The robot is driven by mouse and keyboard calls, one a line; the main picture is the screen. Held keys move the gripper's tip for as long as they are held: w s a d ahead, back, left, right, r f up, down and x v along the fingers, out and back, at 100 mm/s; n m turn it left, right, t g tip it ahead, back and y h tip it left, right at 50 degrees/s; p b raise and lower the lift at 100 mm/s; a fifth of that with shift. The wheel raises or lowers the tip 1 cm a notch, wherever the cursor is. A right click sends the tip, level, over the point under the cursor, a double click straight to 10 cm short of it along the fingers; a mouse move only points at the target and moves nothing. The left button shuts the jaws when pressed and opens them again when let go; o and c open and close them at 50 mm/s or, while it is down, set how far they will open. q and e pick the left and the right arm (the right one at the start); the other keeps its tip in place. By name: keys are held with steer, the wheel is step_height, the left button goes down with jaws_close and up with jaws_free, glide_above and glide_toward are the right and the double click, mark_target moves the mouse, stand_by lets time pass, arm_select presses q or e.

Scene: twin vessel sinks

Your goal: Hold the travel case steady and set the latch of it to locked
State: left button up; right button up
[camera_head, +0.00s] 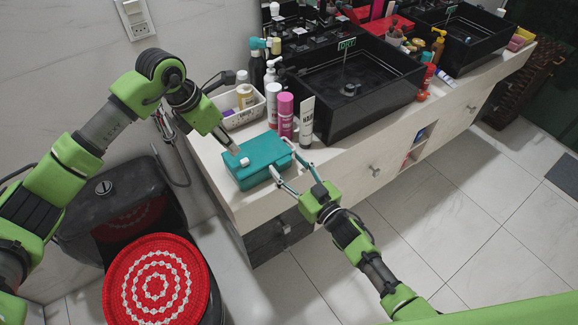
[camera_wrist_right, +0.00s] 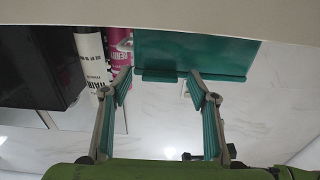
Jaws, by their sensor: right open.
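The teal travel case (camera_head: 262,152) lies flat near the front left end of the counter. A small pale piece (camera_head: 244,162) shows on its top; I cannot tell whether it is the latch. My left gripper (camera_head: 234,149) points down at the case's back left part; contact and its opening are unclear. My right gripper (camera_head: 283,158) is open at the case's front right side, its fingers spread apart. In the right wrist view the case (camera_wrist_right: 205,52) appears beyond the open fingers (camera_wrist_right: 160,80), with a narrow teal strip (camera_wrist_right: 162,75) along its edge between them.
Behind the case stand a white basket (camera_head: 240,115), a pink can (camera_head: 285,112) and a white tube (camera_head: 306,120). A black vessel sink (camera_head: 365,105) is to the right. A toilet with a red cover (camera_head: 155,283) is at left. The floor in front is clear.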

mark_target(244, 160)
steer(key=c, duration=1.4)
arm_select(q)
steer(key=shift+o, duration=0.2)
steer(key=shift+w+d+r+m+g+y, duration=0.1)
steer(key=shift+w+d+m+g+y, duration=0.2)
steer(key=shift+w+d+g+y, duration=0.25)
arm_select(e)
steer(key=shift+a, duration=0.1)
steer(key=shift+w, duration=0.1)
arm_select(q)
steer(key=f, duration=0.3)
steer(key=w+d+f+g+y, duration=0.1)
steer(key=f, duration=0.2)
steer(key=d+f+m+y, duration=0.1)
steer(key=f, duration=0.2)
steer(key=shift+w+d+f, duration=0.1)
steer(key=shift+w, duration=0.1)
jaws_close()
